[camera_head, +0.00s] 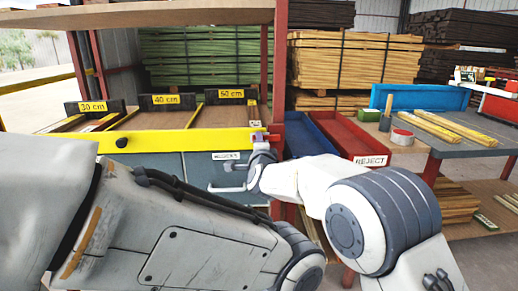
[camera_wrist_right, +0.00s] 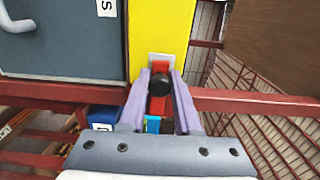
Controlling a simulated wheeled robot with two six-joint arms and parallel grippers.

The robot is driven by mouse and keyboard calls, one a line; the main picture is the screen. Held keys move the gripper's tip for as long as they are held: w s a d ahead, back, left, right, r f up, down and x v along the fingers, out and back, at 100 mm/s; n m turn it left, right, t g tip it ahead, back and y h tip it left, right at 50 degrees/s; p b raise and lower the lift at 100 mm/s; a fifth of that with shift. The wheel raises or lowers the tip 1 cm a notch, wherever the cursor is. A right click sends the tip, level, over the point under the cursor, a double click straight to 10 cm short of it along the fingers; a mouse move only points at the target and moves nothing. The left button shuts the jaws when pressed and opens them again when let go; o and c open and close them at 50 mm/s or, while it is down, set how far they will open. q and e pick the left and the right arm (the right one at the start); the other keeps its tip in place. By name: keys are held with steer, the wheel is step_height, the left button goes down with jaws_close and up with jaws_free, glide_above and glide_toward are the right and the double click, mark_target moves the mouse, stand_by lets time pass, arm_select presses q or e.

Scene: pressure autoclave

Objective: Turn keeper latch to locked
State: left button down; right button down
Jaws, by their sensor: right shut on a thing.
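The keeper latch (camera_wrist_right: 158,84) shows in the right wrist view as a red bar with a black knob. It sits below a light grey plate (camera_wrist_right: 160,60) on the yellow beam. The bar runs roughly in line with my fingers. My right gripper (camera_wrist_right: 160,80) has its two purple fingers on either side of the latch, shut on it. In the head view my right gripper (camera_head: 259,140) is at the right end of the yellow beam (camera_head: 160,142), and the latch is mostly hidden there. My left gripper is not in view.
Below the beam is a grey-blue door (camera_head: 199,170) with a white handle (camera_head: 226,187) and a label. A red REJECT tray (camera_head: 345,140) and a blue tray (camera_head: 306,136) lie to the right. A red post (camera_head: 278,80) stands close to my gripper.

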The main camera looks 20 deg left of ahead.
steer(key=shift+r, duration=0.2)
stand_by(0.3)
steer(key=c, duration=0.6)
jaws_free()
steer(key=shift+f, duration=0.1)
steer(key=shift+s+d, duration=0.1)
steer(key=shift+s, duration=0.1)
steer(key=v, duration=1)
